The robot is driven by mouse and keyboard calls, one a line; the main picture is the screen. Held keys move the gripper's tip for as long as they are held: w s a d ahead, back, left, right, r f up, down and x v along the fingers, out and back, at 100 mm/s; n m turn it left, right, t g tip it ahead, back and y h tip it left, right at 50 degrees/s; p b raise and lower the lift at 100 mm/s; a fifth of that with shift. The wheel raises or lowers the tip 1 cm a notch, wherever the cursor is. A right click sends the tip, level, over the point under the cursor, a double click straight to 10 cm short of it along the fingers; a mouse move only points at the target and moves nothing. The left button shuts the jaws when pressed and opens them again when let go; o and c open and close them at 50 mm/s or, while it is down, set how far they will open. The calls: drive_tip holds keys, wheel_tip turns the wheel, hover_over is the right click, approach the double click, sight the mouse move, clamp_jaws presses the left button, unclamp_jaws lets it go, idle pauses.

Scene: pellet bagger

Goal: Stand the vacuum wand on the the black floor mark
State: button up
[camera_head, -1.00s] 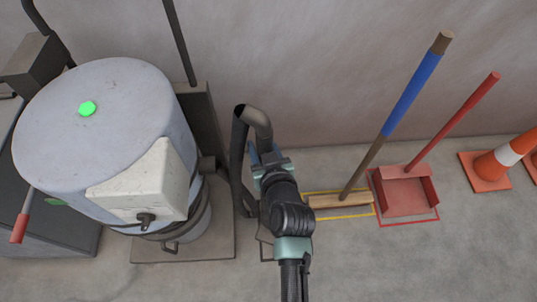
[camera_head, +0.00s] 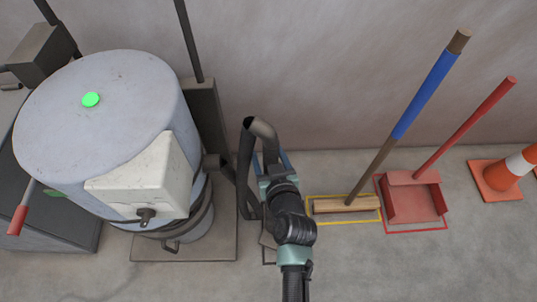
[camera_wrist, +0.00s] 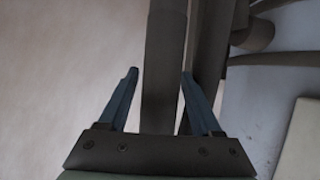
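The vacuum wand (camera_head: 264,129) is a dark grey tube with a bent top, upright near the wall in the head view. A dark tube hangs down from its bend on the left. My gripper (camera_head: 274,166) is around the wand below the bend. Part of the black floor mark (camera_head: 264,263) shows as a thin dark outline left of my arm. My arm hides most of the mark and the wand's lower end, so contact with the floor cannot be told.
The large grey drum machine (camera_head: 70,140) stands on a base plate (camera_head: 205,248) close left of the wand. A broom (camera_head: 425,90) in a yellow outline, a red dustpan (camera_head: 415,203) in a red outline and an orange cone (camera_head: 497,178) stand to the right. The front floor is clear.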

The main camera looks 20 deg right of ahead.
drive_tip(key=shift+o, duration=0.2)
drive_tip(key=p+v, duration=0.2)
drive_tip(key=v, duration=1)
drive_tip(key=w+a+r+n+t, duration=0.1)
drive_tip(key=w+a+r+t, duration=0.2)
drive_tip(key=r, duration=0.9)
drive_tip(key=w+a+r+t, duration=0.15)
drive_tip(key=w+r, duration=0.35)
drive_tip(key=r, duration=0.7)
drive_tip(key=w+a+r+n+t, duration=0.1)
drive_tip(key=w+r+t, duration=0.25)
drive_tip(key=r, duration=0.85)
drive_tip(key=s+a+r+t, duration=0.2)
drive_tip(key=s+r, duration=0.1)
drive_tip(key=r, duration=0.5)
drive_tip(key=s+a+r+t, duration=0.1)
drive_tip(key=s+r, duration=0.3)
drive_tip(key=r, duration=0.4)
drive_tip(key=s+a+r+m+t+y, duration=0.1)
drive_tip(key=s+a+r+t, duration=0.1)
drive_tip(key=r, duration=0.7)
drive_tip(key=shift+s+a+t, duration=0.3)
drive_tip(key=shift+s+t, duration=0.3)
drive_tip(key=shift+s, duration=0.1)
drive_tip(key=shift+r, duration=0.1)
